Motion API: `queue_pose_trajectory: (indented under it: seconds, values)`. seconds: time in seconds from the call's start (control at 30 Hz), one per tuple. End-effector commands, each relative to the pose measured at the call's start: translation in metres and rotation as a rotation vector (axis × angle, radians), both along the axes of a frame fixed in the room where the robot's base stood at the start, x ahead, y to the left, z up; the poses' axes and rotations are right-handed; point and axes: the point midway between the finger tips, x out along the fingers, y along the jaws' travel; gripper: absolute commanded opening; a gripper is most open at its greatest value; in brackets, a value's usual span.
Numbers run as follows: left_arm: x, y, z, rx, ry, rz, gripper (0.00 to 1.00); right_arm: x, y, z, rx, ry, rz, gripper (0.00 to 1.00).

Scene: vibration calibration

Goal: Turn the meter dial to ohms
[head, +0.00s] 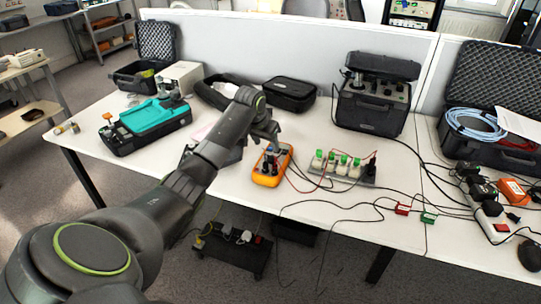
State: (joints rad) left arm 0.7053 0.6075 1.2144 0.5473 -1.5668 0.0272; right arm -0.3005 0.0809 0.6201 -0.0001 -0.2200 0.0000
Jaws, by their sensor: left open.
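An orange handheld meter (269,178) lies on the white table near its front edge, with red and black leads running off to the right. My left arm reaches in from the lower left, and its left gripper (270,146) is over the upper part of the meter. The gripper is open, and its fingers point down at the meter's face. The dial is hidden or too small to make out, so its setting and any contact with the fingers cannot be told. My right gripper is not in view.
A strip of green-topped terminals (341,168) stands right of the meter. A teal-and-black case (148,121) is at the left, a black closed case (290,94) behind. A black instrument box (373,105) stands at the back. Loose cables cross the table's right front.

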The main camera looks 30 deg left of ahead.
Motion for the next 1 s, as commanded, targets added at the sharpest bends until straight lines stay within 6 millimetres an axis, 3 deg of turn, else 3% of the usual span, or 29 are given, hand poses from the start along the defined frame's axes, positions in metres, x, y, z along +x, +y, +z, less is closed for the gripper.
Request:
queue_pose_trajectory:
  seconds: [0.13, 0.4, 0.63, 0.97, 1.0]
  values:
    - [0.01, 0.0, -0.027, -0.001, 0.003, 0.001, 0.53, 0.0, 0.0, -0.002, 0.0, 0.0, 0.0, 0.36]
    - [0.025, 0.001, -0.061, -0.001, 0.001, 0.002, 0.53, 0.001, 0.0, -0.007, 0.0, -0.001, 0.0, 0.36]
    - [0.031, 0.002, -0.073, 0.001, -0.001, 0.0, 0.53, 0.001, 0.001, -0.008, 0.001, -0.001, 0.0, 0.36]
    - [0.031, 0.002, -0.075, 0.001, -0.002, -0.001, 0.53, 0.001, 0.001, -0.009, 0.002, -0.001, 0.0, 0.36]
    - [0.031, 0.002, -0.075, 0.001, -0.002, -0.001, 0.49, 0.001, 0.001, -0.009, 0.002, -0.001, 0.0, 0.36]
